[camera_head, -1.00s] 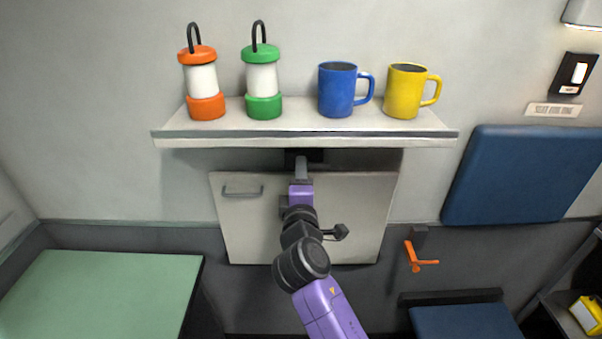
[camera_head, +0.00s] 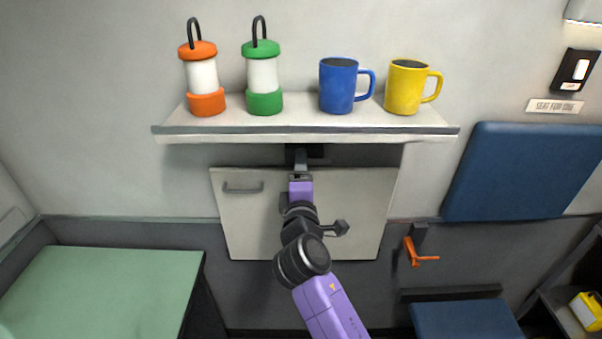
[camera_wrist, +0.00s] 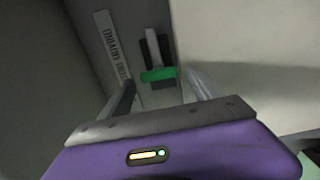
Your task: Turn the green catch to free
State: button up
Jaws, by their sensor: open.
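The green catch (camera_wrist: 158,75) shows in the wrist view, just beyond my fingertips and roughly between them. It is a short green bar across the picture, set at the end of a pale grey stem on a dark plate (camera_wrist: 146,52). My gripper (camera_wrist: 160,88) is open, with one finger on each side and nothing between them. I cannot tell whether a finger touches the catch. In the head view my gripper (camera_head: 301,160) reaches under the shelf, in front of the pale panel, and the catch is hidden there.
A shelf (camera_head: 300,137) above my gripper holds an orange lantern (camera_head: 203,78), a green lantern (camera_head: 263,78), a blue mug (camera_head: 338,88) and a yellow mug (camera_head: 404,90). A pale panel (camera_head: 350,215) hangs below it. An orange handle (camera_head: 415,256) is at right. A label strip (camera_wrist: 115,45) lies beside the catch.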

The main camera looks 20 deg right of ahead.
jog(key=b+v, duration=0.1)
jog(key=v, duration=0.6)
jog(key=shift+s+b, duration=0.35)
jog(key=shift+a, duration=0.15)
jog(key=s+a+r+m+t+y, duration=0.1)
jog(key=a+r+m+t+y, duration=0.1)
jog(key=a+y, duration=0.15)
jog(key=s+f+m+y, duration=0.4)
jog(key=s+f, duration=0.3)
jog(key=s, duration=0.5)
jog(key=s+d+f+m+g+b, duration=0.1)
jog(key=s+d+f+m, duration=0.1)
jog(key=s, duration=0.9)
jog(key=s+d+f+m+g+h+b, duration=0.1)
jog(key=s+d+f+m+g, duration=0.1)
jog(key=s, duration=0.9)
jog(key=s+d+f+m+g+h+b, duration=0.1)
jog(key=s+d+f+m, duration=0.2)
jog(key=s, duration=0.7)
jog(key=shift+s+f+m, duration=0.4)
jog(key=shift+f+m, duration=0.4)
jog(key=shift+f, duration=0.15)
